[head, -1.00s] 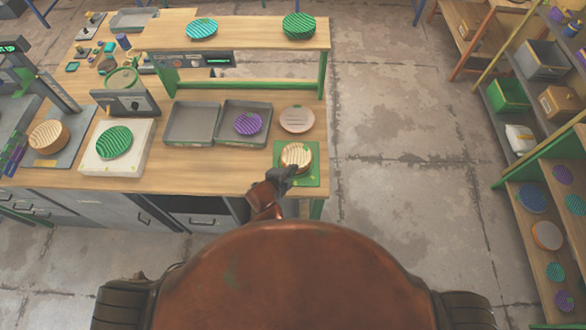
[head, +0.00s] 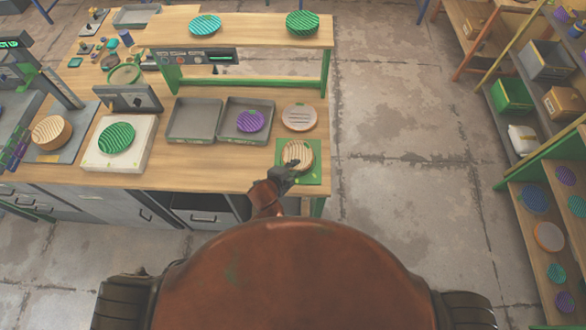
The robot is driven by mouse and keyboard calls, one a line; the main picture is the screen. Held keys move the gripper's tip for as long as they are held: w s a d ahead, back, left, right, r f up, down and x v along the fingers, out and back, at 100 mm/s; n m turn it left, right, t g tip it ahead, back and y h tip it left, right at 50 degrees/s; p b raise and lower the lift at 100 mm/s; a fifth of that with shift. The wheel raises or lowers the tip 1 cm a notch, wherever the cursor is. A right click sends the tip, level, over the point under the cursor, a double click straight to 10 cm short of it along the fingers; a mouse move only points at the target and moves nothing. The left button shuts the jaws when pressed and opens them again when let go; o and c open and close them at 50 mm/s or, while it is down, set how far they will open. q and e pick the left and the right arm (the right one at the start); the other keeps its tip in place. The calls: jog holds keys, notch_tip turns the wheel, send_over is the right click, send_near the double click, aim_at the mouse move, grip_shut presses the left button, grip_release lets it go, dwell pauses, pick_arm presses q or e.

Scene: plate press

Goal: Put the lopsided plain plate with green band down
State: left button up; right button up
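A round, pale tan ribbed plate (head: 297,154) is over the green square mat (head: 315,178) at the bench's front right corner. A green band on it is too small to make out. My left gripper (head: 291,165) is at the plate's near left edge and overlaps it in the picture. The fingertips are too small to show whether they grip it, and I cannot tell if the plate rests fully on the mat. My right gripper is not in view.
A pale plate (head: 299,117) lies just behind the mat. Left of it are two grey trays, the right one (head: 262,137) holding a purple plate (head: 250,121). A green plate (head: 116,138) sits on a white block (head: 97,160). A raised shelf (head: 250,32) stands behind.

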pick_arm(q)
jog(key=shift+s+a+r, duration=0.1)
jog(key=shift+r, duration=0.2)
jog(key=v, duration=1.1)
jog(key=shift+s+r, duration=0.25)
jog(key=shift+s, duration=0.05)
